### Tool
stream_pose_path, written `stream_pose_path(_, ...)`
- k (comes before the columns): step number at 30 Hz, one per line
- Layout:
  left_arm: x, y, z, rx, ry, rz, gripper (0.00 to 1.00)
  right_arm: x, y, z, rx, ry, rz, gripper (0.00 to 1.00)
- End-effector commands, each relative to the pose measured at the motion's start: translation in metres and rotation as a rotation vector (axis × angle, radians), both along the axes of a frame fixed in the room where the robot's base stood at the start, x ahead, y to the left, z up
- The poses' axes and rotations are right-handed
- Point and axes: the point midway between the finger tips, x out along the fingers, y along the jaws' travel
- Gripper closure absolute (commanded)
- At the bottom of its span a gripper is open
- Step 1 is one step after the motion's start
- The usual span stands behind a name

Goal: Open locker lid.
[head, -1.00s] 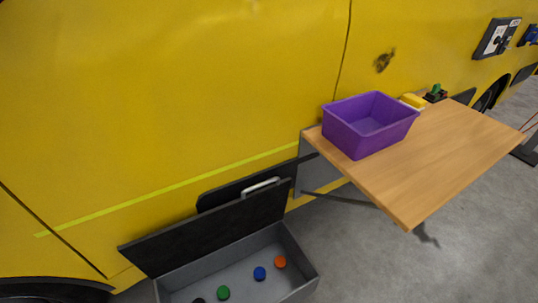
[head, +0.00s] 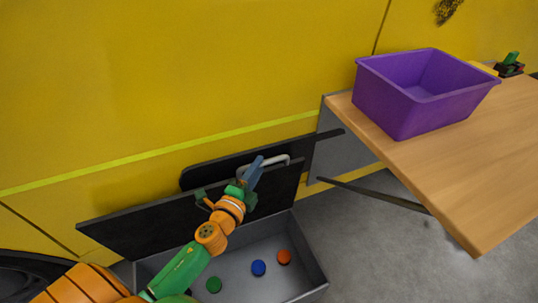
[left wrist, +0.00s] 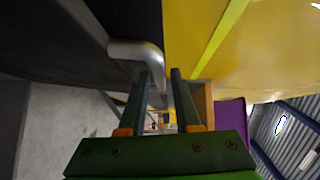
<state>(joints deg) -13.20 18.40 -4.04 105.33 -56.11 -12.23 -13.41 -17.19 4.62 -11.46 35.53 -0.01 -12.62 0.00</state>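The black locker lid (head: 125,225) stands raised, tilted back toward the yellow vehicle side, above the open grey locker (head: 318,268). Its light metal handle (head: 284,160) is at the lid's upper edge, partly hidden by my left gripper (head: 252,176). In the left wrist view the handle (left wrist: 137,49) bends down behind the left finger, and part of it shows through the gap between the fingers. My left gripper (left wrist: 163,75) shows a clear gap and is open. I cannot tell whether the fingers touch the handle. My right gripper is in neither view.
A green ball (head: 214,284), a blue ball (head: 259,268) and an orange ball (head: 284,257) lie in the locker. A wooden fold-out table (head: 470,165) with a purple bin (head: 405,115) juts out at right. Grey floor (head: 375,255) is clear between.

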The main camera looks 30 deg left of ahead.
Motion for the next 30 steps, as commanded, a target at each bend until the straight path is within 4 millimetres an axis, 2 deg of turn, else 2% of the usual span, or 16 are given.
stream_pose_path(3, 0.023, 0.001, -0.001, 0.000, -0.002, 0.000, 0.68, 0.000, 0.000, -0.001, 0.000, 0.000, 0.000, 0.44)
stream_pose_path(9, 0.048, 0.002, -0.004, -0.003, 0.000, -0.001, 0.68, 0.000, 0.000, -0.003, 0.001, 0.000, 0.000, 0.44)
stream_pose_path(20, 0.055, 0.003, -0.005, -0.003, 0.002, 0.000, 0.68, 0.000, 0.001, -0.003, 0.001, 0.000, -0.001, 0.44)
stream_pose_path(21, 0.055, 0.003, -0.005, -0.003, 0.002, 0.000, 0.73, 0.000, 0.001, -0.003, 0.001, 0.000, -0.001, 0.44)
stream_pose_path(24, 0.055, 0.003, -0.005, -0.003, 0.002, 0.000, 1.00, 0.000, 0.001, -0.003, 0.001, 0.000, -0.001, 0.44)
stream_pose_path(30, 0.055, 0.003, -0.005, -0.003, 0.002, 0.000, 1.00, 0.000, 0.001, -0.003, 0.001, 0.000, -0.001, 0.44)
